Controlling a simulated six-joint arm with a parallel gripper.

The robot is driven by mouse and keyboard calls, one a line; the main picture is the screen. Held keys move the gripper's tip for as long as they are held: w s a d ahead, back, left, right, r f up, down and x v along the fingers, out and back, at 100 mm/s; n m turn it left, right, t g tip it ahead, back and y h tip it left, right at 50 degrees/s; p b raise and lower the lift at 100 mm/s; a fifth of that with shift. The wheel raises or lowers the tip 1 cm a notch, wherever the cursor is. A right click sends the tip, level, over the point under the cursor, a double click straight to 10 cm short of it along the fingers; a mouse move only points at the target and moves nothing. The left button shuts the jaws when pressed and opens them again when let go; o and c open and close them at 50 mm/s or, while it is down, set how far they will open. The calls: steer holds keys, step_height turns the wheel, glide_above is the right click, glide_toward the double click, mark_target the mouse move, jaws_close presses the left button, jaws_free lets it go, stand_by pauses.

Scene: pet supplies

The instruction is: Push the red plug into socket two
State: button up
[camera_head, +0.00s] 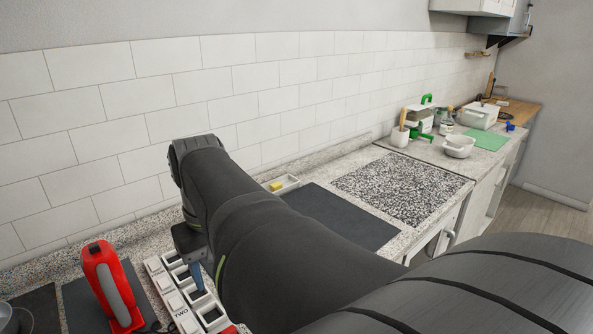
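A white socket strip (172,297) lies on the counter at the lower left, with a row of square dark openings and raised labels. The label TWO (182,312) is readable near its front end. A small red piece (229,330) shows at the bottom edge by the strip's front end; I cannot tell whether it is the red plug.
A large red device (108,284) with a grey face stands on a dark mat left of the strip. A small white tray (285,184) with a yellow block lies behind my arm. A dark panel (342,215) and speckled board (403,187) lie right. Tiled wall behind.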

steer(key=shift+n, duration=0.4)
step_height(320, 180, down, 12)
steer(key=shift+s+f, duration=0.1)
steer(key=shift+a+f, duration=0.2)
steer(key=shift+f, duration=2.7)
steer(key=c, duration=1.1)
